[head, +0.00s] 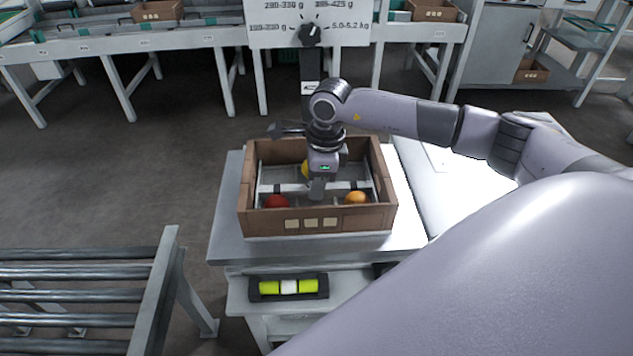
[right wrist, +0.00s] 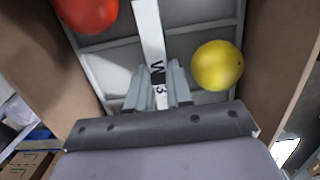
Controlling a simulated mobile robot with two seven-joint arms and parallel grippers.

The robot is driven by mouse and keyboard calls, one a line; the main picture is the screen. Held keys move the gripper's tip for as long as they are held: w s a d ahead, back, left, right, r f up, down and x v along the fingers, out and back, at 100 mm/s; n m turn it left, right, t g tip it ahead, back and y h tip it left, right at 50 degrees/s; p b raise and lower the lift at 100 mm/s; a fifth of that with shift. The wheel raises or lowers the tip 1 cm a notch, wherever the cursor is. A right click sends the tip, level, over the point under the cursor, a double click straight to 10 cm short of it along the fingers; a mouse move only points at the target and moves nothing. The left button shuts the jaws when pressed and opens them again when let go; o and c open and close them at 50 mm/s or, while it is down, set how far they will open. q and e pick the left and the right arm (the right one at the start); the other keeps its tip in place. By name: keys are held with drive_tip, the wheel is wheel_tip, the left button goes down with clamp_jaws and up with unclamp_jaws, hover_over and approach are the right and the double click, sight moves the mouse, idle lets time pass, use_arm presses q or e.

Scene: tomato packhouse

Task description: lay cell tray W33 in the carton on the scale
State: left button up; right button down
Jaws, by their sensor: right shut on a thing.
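The brown carton (head: 247,200) stands upright on the pale scale platform (head: 228,222). The grey cell tray W33 (head: 262,190) is inside the carton walls; whether it rests on the bottom is hidden. My right gripper (head: 317,190) reaches down into the carton, its fingers shut on the tray's white middle strip, which shows part of a "W3" mark in the right wrist view (right wrist: 148,35). A red tomato (head: 276,201), an orange one (head: 355,197) and a yellow one (head: 305,169) show around the gripper. My left gripper is out of view.
The scale's dial panel (head: 272,38) stands behind the carton. A spirit level (head: 288,288) is at the front below the platform. A roller conveyor (head: 75,270) is at the left, and a white surface (head: 425,190) at the right. Sorting benches with cartons (head: 157,11) line the back.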

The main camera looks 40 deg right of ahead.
drive_tip(key=shift+f, duration=0.15)
drive_tip(key=c, duration=0.9)
unclamp_jaws()
drive_tip(key=shift+c, duration=0.2)
drive_tip(key=c, duration=0.3)
drive_tip(key=shift+r+p, duration=1.4)
drive_tip(key=shift+r, duration=0.65)
drive_tip(key=shift+r+p, duration=1.45)
drive_tip(key=shift+r, duration=0.7)
